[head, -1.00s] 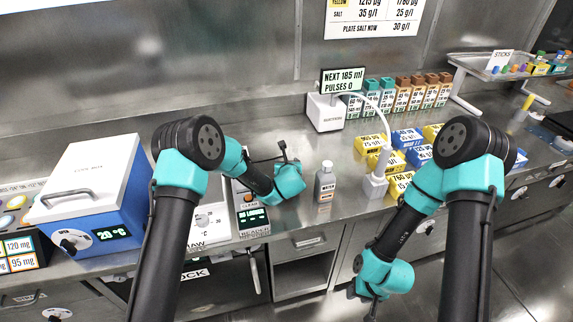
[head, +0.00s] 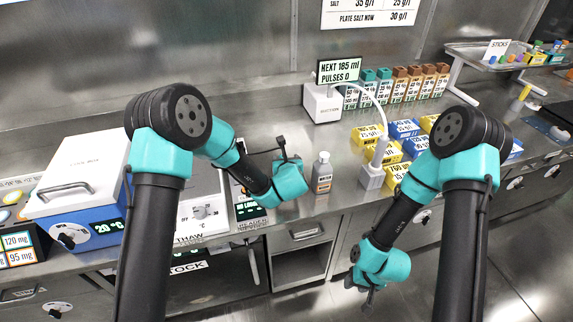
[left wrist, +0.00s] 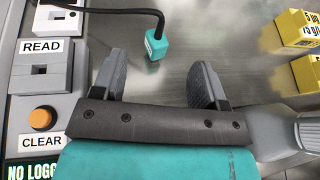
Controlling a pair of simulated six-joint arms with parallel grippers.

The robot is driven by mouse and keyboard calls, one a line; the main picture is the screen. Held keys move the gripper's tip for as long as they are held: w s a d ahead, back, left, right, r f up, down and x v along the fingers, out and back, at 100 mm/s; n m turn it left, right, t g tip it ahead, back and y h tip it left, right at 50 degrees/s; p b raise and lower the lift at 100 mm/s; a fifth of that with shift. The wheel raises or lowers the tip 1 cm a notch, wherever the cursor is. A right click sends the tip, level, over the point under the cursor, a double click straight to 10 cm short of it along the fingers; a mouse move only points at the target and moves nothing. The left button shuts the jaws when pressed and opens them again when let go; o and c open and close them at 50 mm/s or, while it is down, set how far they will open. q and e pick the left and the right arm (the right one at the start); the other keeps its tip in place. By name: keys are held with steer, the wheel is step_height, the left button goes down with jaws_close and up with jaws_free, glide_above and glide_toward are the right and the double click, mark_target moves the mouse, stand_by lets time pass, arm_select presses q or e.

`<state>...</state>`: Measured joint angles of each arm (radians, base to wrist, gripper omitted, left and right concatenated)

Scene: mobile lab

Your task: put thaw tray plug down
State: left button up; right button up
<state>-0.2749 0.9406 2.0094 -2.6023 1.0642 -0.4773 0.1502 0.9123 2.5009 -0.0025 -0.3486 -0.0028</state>
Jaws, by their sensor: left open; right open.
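The plug (left wrist: 155,45) is a small teal block on a black cable. In the left wrist view it is at the top, just beyond and between my fingertips, apart from both. It appears to lie on the steel bench, though its exact height is hard to tell. My left gripper (left wrist: 160,72) is open and empty; in the head view (head: 281,148) it is above the bench, left of the bottle. I cannot make out the plug in the head view. My right gripper (head: 368,296) is open and empty, low in front of the bench edge.
A grey bottle (head: 321,173) stands close to the right of my left gripper. The reader with READ and CLEAR labels (left wrist: 40,80) is left of the gripper. A cool box (head: 75,190) stands farther left, yellow and blue boxes (head: 405,130) to the right.

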arm_select(q)
steer(key=shift+v, duration=1.55)
